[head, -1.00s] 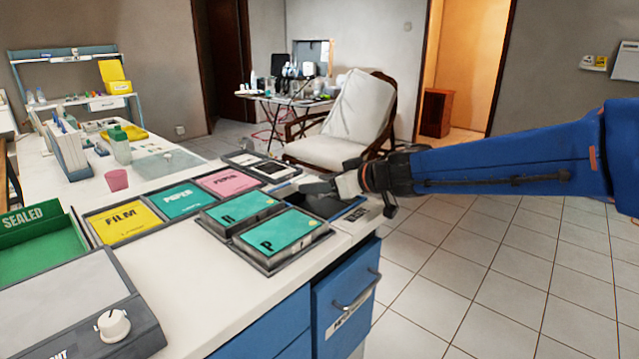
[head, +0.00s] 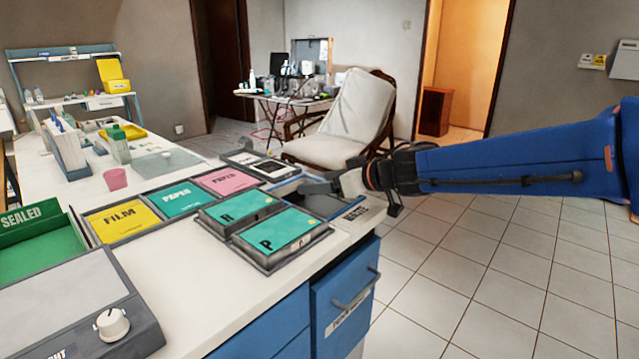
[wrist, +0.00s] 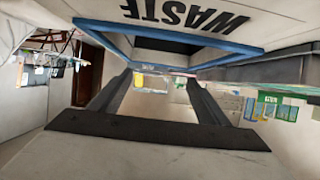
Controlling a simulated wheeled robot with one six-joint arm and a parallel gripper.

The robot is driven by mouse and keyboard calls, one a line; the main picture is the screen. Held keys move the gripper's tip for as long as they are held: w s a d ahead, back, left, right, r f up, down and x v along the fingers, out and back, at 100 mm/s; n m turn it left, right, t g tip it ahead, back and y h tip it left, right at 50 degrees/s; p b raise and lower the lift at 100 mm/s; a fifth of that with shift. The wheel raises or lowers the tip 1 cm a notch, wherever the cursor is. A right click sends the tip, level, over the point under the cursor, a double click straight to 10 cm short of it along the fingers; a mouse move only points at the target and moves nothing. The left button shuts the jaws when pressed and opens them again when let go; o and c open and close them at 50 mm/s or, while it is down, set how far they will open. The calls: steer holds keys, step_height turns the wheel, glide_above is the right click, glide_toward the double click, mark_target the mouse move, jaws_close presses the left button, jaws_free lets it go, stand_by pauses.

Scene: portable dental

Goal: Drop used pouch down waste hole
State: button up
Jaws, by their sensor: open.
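The waste hole, with a blue rim (wrist: 105,31) and the label WASTE (wrist: 190,13), lies across the top of the wrist view, upside down. In the head view the WASTE label (head: 356,212) is at the counter's right edge, and my gripper partly covers the hole. My gripper (head: 318,187) is at the hole. In the wrist view my gripper (wrist: 160,78) has its two dark fingers spread apart, with nothing seen between them. I cannot make out a used pouch in either view; the inside of the hole is dark.
Two raised teal-topped boxes, H (head: 240,205) and P (head: 282,231), stand beside the hole. Flat FILM (head: 123,217) and PAPER (head: 181,198) trays lie left of them. The tiled floor at right is clear.

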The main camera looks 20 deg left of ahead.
steer(key=v, duration=1.6)
steer(key=shift+d, duration=0.2)
steer(key=shift+s, duration=0.15)
steer(key=w+d+r+m+t+h, duration=0.2)
steer(key=w+d+m+t, duration=0.15)
steer(key=d, duration=0.35)
steer(key=w+d+r+m+t+h, duration=0.1)
steer(key=w+d+r+m+t, duration=0.1)
steer(key=d+t, duration=0.35)
steer(key=s+d+f+m+h, duration=0.2)
steer(key=d+f+h, duration=0.1)
steer(key=d, duration=0.5)
steer(key=s+d+f+m+g+h, duration=0.15)
steer(key=d+h, duration=0.25)
steer(key=d, duration=0.4)
steer(key=s+d+f+m+h, duration=0.3)
steer(key=d+f, duration=0.1)
steer(key=d, duration=0.3)
steer(key=s+d+f+g, duration=0.1)
steer(key=s+f+g, duration=0.3)
steer(key=s+f, duration=0.4)
steer(key=s+d+f+m+g, duration=0.1)
steer(key=s+d+f+g, duration=0.1)
steer(key=s+f, duration=0.6)
steer(key=s+g, duration=0.1)
steer(key=s, duration=0.5)
steer(key=shift+f+m+g+y, duration=0.25)
steer(key=shift+m+g+y, duration=0.05)
steer(key=shift+g, duration=0.05)
